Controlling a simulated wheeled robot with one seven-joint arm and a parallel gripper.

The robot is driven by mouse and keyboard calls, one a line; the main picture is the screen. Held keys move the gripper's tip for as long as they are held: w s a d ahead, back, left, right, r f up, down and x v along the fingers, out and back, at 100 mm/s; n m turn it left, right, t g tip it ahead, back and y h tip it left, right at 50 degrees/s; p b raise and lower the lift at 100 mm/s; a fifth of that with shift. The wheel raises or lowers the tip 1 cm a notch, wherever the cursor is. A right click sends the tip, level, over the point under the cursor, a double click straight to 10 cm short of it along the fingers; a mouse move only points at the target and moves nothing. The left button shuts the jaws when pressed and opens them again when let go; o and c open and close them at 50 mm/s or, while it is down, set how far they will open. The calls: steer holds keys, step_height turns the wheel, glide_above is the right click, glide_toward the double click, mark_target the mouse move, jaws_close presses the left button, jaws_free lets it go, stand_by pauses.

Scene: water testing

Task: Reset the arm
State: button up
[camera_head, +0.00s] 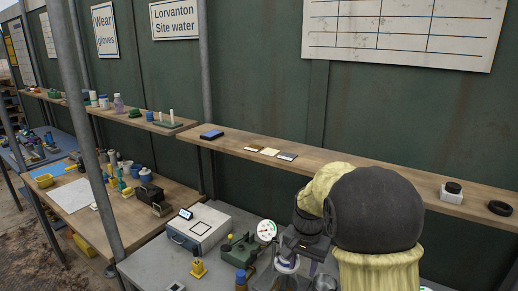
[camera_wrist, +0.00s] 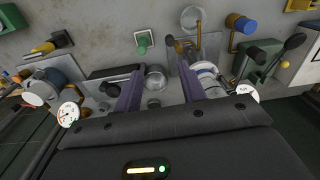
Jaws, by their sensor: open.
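My gripper (camera_wrist: 166,92) shows in the wrist view with its two purple-grey fingers apart and nothing between the tips. It points over a grey bench top (camera_wrist: 110,35) crowded with instruments. A small metal dome (camera_wrist: 155,77) lies beyond the gap between the fingers, and I cannot tell how far below it is. In the head view my arm fills the lower right with a black rounded joint and yellow covers. The gripper itself is mostly hidden there, near the instruments on the grey bench (camera_head: 222,218).
Two dial gauges, one at left (camera_wrist: 67,115) and one at right (camera_wrist: 247,93), stand close to the gripper. A white case (camera_head: 200,228) and a green device (camera_head: 240,250) sit on the grey bench. A wooden shelf (camera_head: 350,170) runs along the wall behind my arm. A metal post (camera_head: 85,120) stands at left.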

steer(key=s+d+f+n+t, duration=0.1)
steer(key=s+n, duration=0.2)
steer(key=s, duration=0.5)
steer(key=s+d+n+t, duration=0.1)
steer(key=s+n, duration=0.2)
steer(key=s, duration=0.6)
steer(key=shift+d+f, duration=0.3)
steer(key=shift+f, duration=0.1)
steer(key=shift+c, duration=0.5)
stand_by(2.4)
